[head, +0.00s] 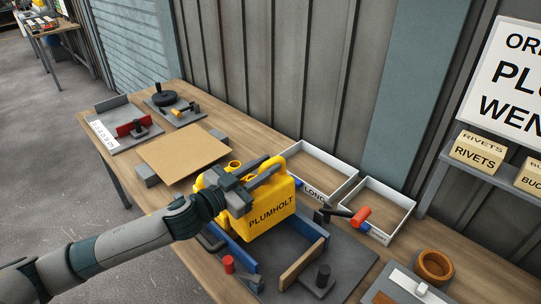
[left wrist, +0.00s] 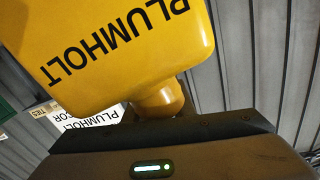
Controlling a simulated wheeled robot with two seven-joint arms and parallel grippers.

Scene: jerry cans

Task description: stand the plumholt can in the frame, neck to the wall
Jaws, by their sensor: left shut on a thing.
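The yellow can (head: 272,214), labelled PLUMHOLT, is upright in the head view, its label facing the front right. My left gripper (head: 250,180) is shut on its top handle. A yellow neck shows at the can's upper left, beside the gripper; in the left wrist view the neck (left wrist: 160,97) is close to my gripper body. The frame, with blue rails (head: 238,255) and a wooden block (head: 300,265), sits on a grey plate. The can's lower part is over or between the rails; whether it touches the plate is hidden. My right gripper is not in view.
White trays (head: 318,165) (head: 378,208) stand along the wall. A brown board (head: 183,153) and grey fixtures (head: 122,130) occupy the bench's far left. A wooden ring (head: 435,266) sits at right.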

